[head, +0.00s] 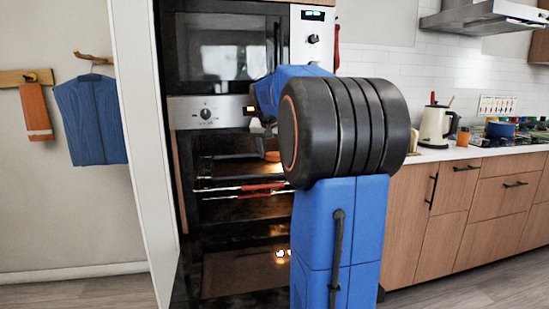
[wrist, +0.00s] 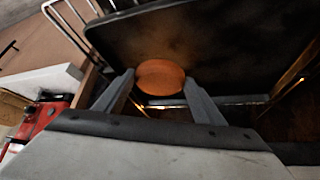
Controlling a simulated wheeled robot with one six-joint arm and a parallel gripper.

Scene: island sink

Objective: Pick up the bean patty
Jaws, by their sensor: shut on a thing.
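The bean patty (wrist: 160,77) is a round orange-brown disc in the wrist view. It sits between the two fingertips of my gripper (wrist: 158,80), which is shut on it. A dark baking tray (wrist: 190,35) lies behind and beneath the patty in that view; I cannot tell whether the patty touches it. In the head view, a small orange patch of the patty (head: 272,156) shows inside the open oven (head: 203,175). My arm hides most of my gripper there.
The oven's door (head: 235,272) hangs open below. Wire racks with red-edged fronts (head: 250,188) cross the oven opening. A microwave (head: 218,47) is above. A counter (head: 470,152) with a kettle (head: 436,127) stands to the right, and a white panel (head: 140,150) to the left.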

